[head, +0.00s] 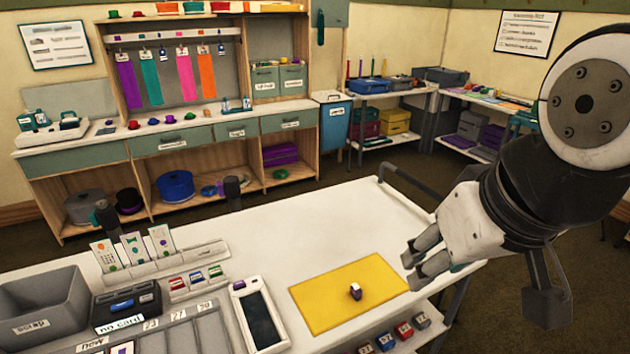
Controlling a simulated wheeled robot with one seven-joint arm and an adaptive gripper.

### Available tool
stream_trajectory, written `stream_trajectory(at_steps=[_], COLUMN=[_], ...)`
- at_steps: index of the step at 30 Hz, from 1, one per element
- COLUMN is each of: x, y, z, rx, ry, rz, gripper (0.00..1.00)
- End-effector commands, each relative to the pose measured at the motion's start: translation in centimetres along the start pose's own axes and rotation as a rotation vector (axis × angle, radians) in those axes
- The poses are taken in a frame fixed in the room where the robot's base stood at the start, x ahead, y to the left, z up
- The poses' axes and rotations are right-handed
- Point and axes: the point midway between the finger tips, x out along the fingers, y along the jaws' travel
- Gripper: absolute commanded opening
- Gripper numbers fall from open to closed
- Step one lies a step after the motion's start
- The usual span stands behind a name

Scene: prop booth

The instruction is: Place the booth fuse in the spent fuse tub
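A small white block with a dark purple face (355,291) sits on the yellow mat (325,317) on the white table; I cannot tell for sure that it is the booth fuse. My gripper (411,272) is at the right, above the table and to the right of the block. Its fingers are apart, with nothing seen between them. A grey open tub (65,305) stands at the table's left end.
A dark device (127,300) marked "no card", small coloured blocks (197,279), upright cards (133,248) and a white-framed tablet (259,316) stand between tub and mat. The table's far part (310,215) is clear. A shelf below holds numbered blocks (403,331).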

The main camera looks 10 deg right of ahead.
Motion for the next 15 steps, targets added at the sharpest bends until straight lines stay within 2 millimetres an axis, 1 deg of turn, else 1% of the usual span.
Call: stream_trajectory(at_steps=[5,8,11,15], x=[2.0,3.8,6.0,9.6], y=[-0.1,-0.1,-0.1,0.0], z=[-3.1,-5.3,-7.3,-9.7], rx=[-0.032,-0.058,-0.083,-0.117], ry=[-0.066,-0.11,-0.15,-0.208], rz=[-0.024,-0.037,-0.049,-0.061], gripper=[0.38,0.38,0.38,0.38])
